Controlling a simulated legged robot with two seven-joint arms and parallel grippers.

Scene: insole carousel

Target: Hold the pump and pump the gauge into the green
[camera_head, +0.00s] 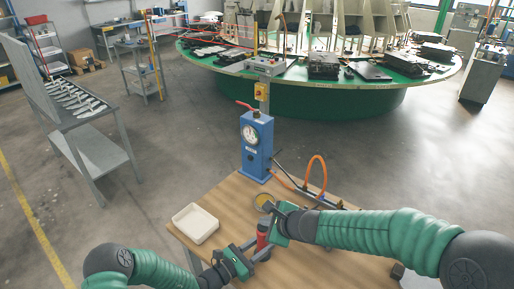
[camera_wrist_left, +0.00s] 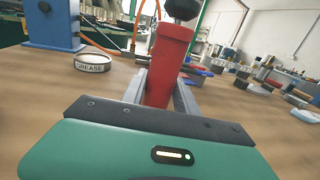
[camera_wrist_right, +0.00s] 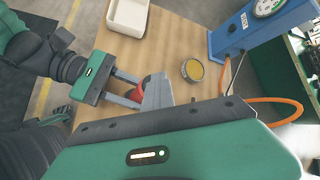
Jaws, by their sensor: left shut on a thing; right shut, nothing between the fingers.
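The red pump (camera_head: 263,232) stands upright at the front of the wooden table. My left gripper (camera_head: 257,251) is shut around its red body. In the left wrist view the pump (camera_wrist_left: 168,62) rises between the left fingers, with its black knob (camera_wrist_left: 182,9) on top. My right gripper (camera_head: 272,213) is shut and empty, close above the pump; its fingers (camera_wrist_right: 157,93) partly cover the pump in the right wrist view. The gauge (camera_head: 251,133) is a white round dial on a blue post (camera_head: 256,160) at the table's back; its needle is too small to read.
A grease tin (camera_wrist_left: 93,62) and a white tray (camera_head: 196,223) lie on the table (camera_head: 222,196). An orange hose (camera_head: 318,163) arches at the right of the blue post. A large green carousel (camera_head: 310,100) stands behind. Bare wood lies between tray and post.

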